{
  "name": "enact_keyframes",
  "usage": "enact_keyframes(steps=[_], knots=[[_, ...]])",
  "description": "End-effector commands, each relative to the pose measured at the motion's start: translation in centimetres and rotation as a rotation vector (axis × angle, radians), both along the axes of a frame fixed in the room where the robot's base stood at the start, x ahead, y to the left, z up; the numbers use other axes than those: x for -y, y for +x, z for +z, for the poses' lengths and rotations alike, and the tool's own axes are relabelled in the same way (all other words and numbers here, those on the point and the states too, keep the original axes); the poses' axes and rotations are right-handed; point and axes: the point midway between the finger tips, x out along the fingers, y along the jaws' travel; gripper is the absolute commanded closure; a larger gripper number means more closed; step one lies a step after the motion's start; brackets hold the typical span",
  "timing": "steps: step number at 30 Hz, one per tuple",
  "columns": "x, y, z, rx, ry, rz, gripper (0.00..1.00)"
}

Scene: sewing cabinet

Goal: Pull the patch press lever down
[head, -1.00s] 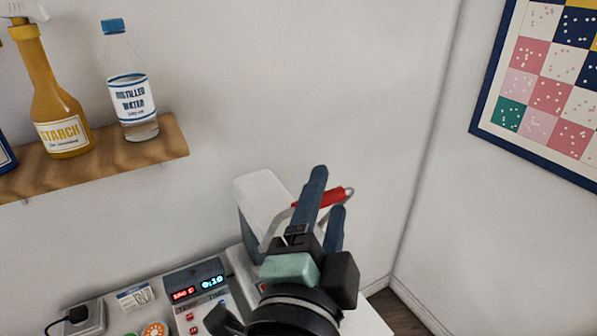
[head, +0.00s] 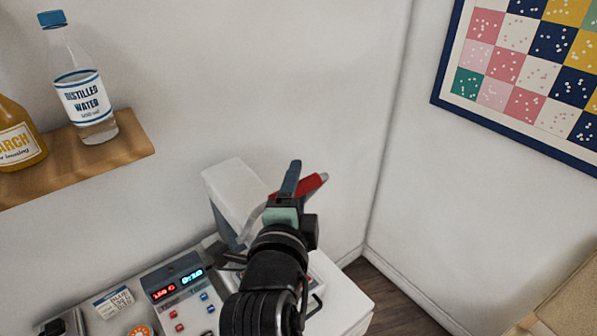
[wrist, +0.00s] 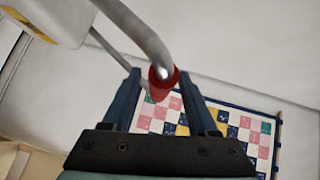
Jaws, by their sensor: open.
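The patch press (head: 232,190) is a pale machine with a grey side, standing against the wall in the head view. Its lever has a bent grey metal arm (wrist: 140,32) and a red handle (head: 312,184). My gripper (head: 291,178) is at the handle, and my arm hides part of the press. In the wrist view the red handle (wrist: 164,88) shows between the two fingers of my open gripper (wrist: 158,74). A gap shows on each side, so the fingers do not appear closed on it. The handle's far part is hidden.
A control panel (head: 185,295) with lit displays and buttons is left of my arm. A wooden shelf (head: 100,163) holds a distilled water bottle (head: 85,100) and a starch bottle (head: 18,140). A framed quilt (head: 535,75) hangs on the right wall. Bare floor shows at lower right.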

Motion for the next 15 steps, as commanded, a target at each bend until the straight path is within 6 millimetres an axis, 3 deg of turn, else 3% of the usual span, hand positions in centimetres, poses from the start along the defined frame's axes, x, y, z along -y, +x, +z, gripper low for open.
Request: enact_keyframes(steps=[6,15], knots=[[0.3,2.1,-0.2,0.000,-0.001,0.001,0.41],[0.4,2.6,-0.4,0.001,0.000,0.001,0.41]])
